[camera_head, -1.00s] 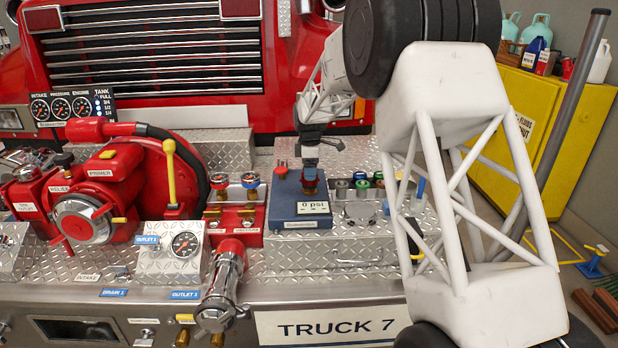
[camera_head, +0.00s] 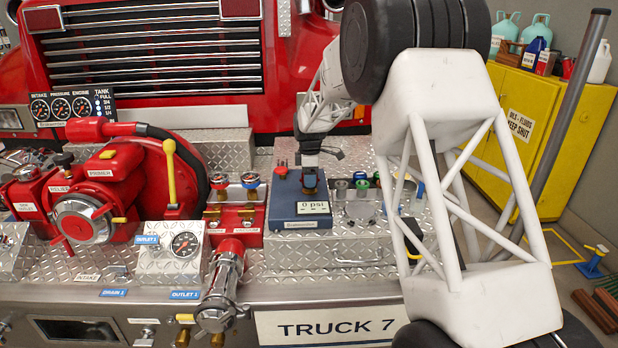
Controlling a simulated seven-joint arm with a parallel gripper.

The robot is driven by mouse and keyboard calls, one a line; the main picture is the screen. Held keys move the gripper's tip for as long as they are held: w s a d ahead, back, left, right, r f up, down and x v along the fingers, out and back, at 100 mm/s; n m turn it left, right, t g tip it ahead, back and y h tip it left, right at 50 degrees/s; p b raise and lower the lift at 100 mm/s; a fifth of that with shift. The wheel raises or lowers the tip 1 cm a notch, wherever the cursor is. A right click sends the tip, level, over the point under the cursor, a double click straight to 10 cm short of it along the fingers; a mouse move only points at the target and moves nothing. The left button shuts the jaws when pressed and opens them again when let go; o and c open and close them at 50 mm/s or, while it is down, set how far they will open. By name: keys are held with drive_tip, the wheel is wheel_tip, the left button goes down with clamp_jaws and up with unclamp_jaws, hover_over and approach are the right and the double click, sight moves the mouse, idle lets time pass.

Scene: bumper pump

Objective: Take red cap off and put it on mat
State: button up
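A small red cap (camera_head: 281,168) sits on the back left of a blue box (camera_head: 283,207) with a "0 psi" display. I cannot tell if this is the task's red cap, as a larger red end (camera_head: 230,247) also tops the chrome outlet in front. My gripper (camera_head: 309,188) points down over the box, just right of the small red cap, with its tips at a dark, brass-coloured fitting. The fingers are too small to tell whether they are open or shut on it. I cannot make out a mat for certain.
Several coloured caps (camera_head: 361,184) stand on the diamond-plate deck right of the box. A red pump (camera_head: 120,190) with a yellow lever fills the left. My white arm links hide much of the right side.

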drive_tip(key=c, duration=0.3)
drive_tip(key=n, duration=0.4)
drive_tip(key=shift+n, duration=0.6)
drive_tip(key=n, duration=0.2)
drive_tip(key=shift+n, duration=1.6)
